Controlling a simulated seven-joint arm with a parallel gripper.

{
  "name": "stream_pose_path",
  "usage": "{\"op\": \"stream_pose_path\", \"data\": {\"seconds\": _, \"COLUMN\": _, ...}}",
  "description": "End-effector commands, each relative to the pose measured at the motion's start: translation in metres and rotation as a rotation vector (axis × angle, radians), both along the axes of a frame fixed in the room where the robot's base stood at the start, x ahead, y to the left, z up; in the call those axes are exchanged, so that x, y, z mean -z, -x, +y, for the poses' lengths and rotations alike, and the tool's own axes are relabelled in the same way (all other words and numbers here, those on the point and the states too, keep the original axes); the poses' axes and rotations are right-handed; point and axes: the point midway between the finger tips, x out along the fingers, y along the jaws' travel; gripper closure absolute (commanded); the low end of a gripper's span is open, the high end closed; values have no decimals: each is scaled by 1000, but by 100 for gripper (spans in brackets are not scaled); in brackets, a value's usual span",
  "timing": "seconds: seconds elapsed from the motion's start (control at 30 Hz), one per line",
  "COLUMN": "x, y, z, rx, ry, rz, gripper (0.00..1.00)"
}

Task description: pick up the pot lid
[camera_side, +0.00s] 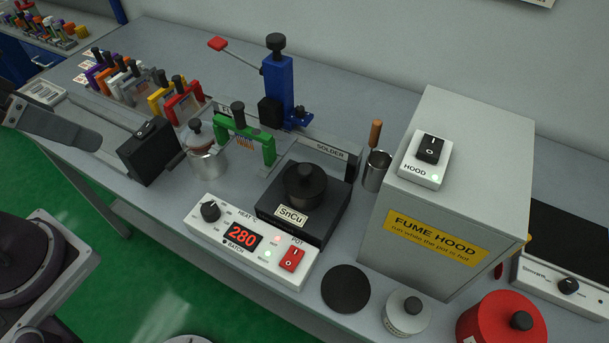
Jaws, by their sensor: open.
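The pot lid (305,181) is dark and round with a black knob on top. It sits on the black solder pot (267,208), which has an SnCu label on its front. The lid looks level and nothing touches its knob. My gripper (52,125) shows only in part, as a dark grey shape at the left edge. It is open and empty, well to the left of the lid, near the bench's left front edge. The rest of it is cut off by the picture's edge.
A controller (250,242) reading 280 stands in front of the pot. A green clamp (243,138) stands behind it, with a blue press (278,85) farther back. The fume hood (450,190) stands to the right. A flat black disc (346,289) lies at the front.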

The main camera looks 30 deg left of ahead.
Motion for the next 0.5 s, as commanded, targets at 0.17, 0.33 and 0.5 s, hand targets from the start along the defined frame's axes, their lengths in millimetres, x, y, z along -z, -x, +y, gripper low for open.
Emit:
{"op": "stream_pose_path", "data": {"seconds": 0.17, "x": 0, "y": 0, "z": 0, "rx": 0, "ry": 0, "rz": 0, "gripper": 4}}
{"op": "stream_pose_path", "data": {"seconds": 0.33, "x": -1, "y": -2, "z": 0, "rx": 9, "ry": -4, "rz": 3, "gripper": 4}}
{"op": "stream_pose_path", "data": {"seconds": 0.5, "x": -17, "y": -47, "z": -20, "rx": 274, "ry": -94, "rz": 97, "gripper": 4}}
